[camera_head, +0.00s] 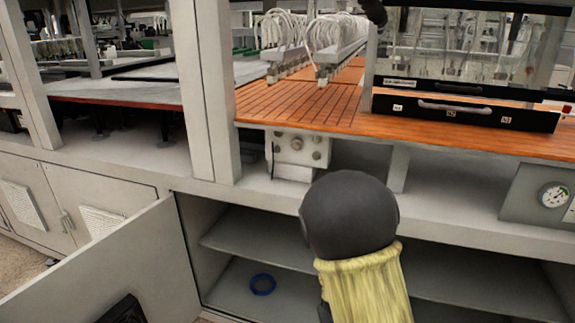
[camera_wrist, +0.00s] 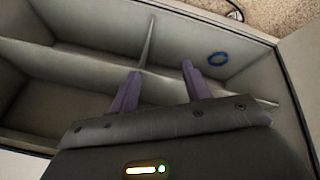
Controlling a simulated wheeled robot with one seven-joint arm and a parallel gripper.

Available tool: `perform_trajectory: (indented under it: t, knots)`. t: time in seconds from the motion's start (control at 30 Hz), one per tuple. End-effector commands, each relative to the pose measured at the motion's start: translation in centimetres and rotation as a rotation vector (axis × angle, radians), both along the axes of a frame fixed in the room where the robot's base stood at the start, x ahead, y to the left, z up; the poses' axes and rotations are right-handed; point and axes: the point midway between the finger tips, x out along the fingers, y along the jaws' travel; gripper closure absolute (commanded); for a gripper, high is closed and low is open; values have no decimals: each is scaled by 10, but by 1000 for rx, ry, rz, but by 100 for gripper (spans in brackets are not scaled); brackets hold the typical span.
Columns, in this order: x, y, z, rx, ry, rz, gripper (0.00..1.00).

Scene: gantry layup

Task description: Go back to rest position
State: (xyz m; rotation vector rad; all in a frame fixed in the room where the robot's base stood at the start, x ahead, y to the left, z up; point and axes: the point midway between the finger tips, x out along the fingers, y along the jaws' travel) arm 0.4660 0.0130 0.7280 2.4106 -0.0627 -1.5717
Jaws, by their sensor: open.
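My gripper (camera_wrist: 157,80) shows in the wrist view with two purple fingers spread apart and nothing between them. It points into the open cabinet (camera_head: 222,232) under the machine. In the head view my dark, rounded arm link with a yellow cover stands in front of the cabinet and hides part of its shelves; the fingers are hidden there. A blue ring (camera_head: 262,284) lies on the cabinet's lower shelf, left of my arm. In the wrist view the blue ring (camera_wrist: 218,58) is to the right of the fingers and apart from them.
The cabinet door (camera_head: 125,265) stands open at the lower left. An orange slatted table (camera_head: 300,105) with hanging white hoses and a black drawer front (camera_head: 465,112) is above the cabinet. A pressure gauge (camera_head: 553,196) is at the right. Upright posts (camera_head: 203,90) flank the left side.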

Motion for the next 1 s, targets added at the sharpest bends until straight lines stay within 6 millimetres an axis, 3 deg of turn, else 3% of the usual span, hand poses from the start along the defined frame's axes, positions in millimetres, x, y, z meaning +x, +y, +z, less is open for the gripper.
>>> perform_trajectory:
  t: [0.3,0.7,1.0]
  knots:
    - [-61,0,60,216,114,-82,52]
    - [-119,-13,103,233,178,-131,52]
    - [-119,-13,151,234,184,-130,52]
